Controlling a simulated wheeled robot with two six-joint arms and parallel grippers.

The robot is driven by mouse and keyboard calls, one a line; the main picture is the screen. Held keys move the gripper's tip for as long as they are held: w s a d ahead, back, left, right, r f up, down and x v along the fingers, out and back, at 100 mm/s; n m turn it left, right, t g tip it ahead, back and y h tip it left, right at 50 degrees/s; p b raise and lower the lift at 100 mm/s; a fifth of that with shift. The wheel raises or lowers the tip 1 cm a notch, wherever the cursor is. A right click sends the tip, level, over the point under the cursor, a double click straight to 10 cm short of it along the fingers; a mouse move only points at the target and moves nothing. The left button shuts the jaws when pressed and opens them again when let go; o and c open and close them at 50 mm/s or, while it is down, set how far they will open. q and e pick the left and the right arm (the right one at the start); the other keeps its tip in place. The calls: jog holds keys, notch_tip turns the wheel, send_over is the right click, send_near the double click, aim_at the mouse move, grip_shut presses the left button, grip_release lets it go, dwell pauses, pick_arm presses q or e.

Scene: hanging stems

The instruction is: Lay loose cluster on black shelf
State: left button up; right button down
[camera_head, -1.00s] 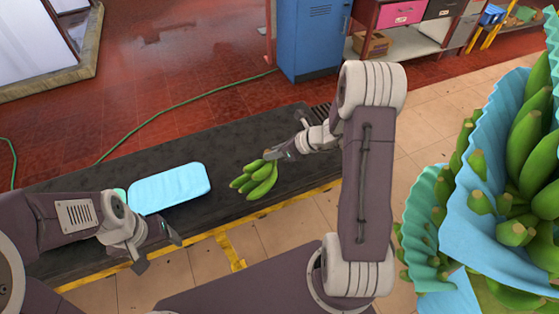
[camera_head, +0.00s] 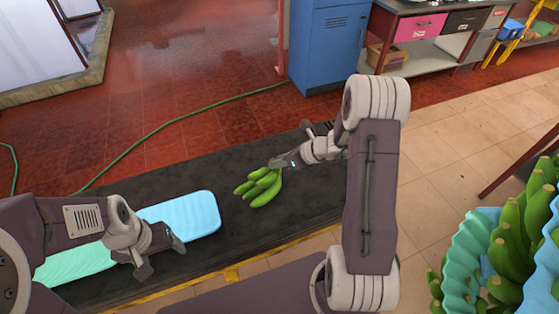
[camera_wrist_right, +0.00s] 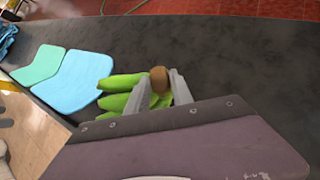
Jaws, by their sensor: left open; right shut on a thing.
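A loose cluster of green bananas (camera_head: 262,187) is at my right gripper (camera_head: 280,163), which is shut on its stem end. The right wrist view shows the brown cut stem (camera_wrist_right: 159,78) between the two fingers, with green fruit (camera_wrist_right: 120,92) below. The cluster is over the black shelf (camera_head: 290,213); I cannot tell whether it touches the surface. My left gripper (camera_head: 163,262) is open and empty, near the shelf's front edge at the left.
A blue pad (camera_head: 185,217) and a mint pad (camera_head: 72,263) lie on the shelf left of the cluster. Hanging banana stems with blue wrap (camera_head: 475,255) fill the lower right. A blue cabinet (camera_head: 328,45) stands behind. Shelf around the cluster is bare.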

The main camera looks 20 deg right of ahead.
jog(key=shift+f+b, duration=0.35)
jog(key=shift+f, duration=0.25)
jog(key=shift+s+f, duration=0.1)
jog(key=shift+s, duration=0.1)
jog(key=shift+w, duration=0.1)
jog(key=shift+f+b, duration=0.55)
jog(key=shift+b, duration=0.1)
jog(key=c, duration=1)
grip_release()
jog(key=shift+c, duration=0.2)
